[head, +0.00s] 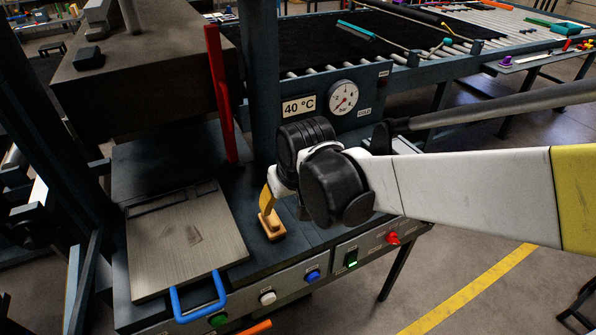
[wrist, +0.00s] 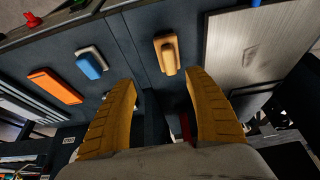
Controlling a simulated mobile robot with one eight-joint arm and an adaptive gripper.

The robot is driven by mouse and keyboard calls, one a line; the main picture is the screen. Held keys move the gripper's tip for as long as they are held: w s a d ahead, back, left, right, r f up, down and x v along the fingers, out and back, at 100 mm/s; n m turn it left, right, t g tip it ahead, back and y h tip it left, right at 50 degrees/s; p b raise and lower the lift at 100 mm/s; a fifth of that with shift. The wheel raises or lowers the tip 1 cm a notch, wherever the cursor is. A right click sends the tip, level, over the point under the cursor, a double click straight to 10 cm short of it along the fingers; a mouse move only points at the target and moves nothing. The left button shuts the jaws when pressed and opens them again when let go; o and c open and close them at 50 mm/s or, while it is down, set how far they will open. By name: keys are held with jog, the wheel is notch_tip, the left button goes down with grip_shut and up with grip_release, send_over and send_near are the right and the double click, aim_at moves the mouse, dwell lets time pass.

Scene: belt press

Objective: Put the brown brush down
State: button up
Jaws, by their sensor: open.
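The brown brush (head: 271,226) rests on the dark deck of the press, just right of the metal plate. It also shows in the wrist view (wrist: 168,55), lying beyond my fingertips and apart from them in the picture. My gripper (wrist: 160,77) is open, with a yellow finger on each side and nothing between them. In the head view one yellow finger (head: 268,198) shows directly above and behind the brush; the other is hidden by the wrist.
The metal plate (head: 186,242) with a blue handle (head: 199,300) lies left of the brush. A blue-and-white block (wrist: 90,62) and an orange block (wrist: 55,86) lie on the deck. A red upright lever (head: 220,95) stands behind. Buttons line the front panel.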

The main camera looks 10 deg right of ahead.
jog(key=s+d+r+m+t+h, duration=0.1)
jog(key=s+d+r, duration=0.4)
jog(key=s+d, duration=0.7)
jog(key=shift+s+d+m+t, duration=0.2)
jog(key=shift+s+m+t, duration=0.6)
jog(key=shift+m, duration=0.1)
notch_tip(320, 180, down, 8)
jog(key=b, duration=0.7)
jog(key=shift+r+b, duration=0.2)
jog(key=shift+b, duration=0.2)
jog(key=shift+c, duration=0.2)
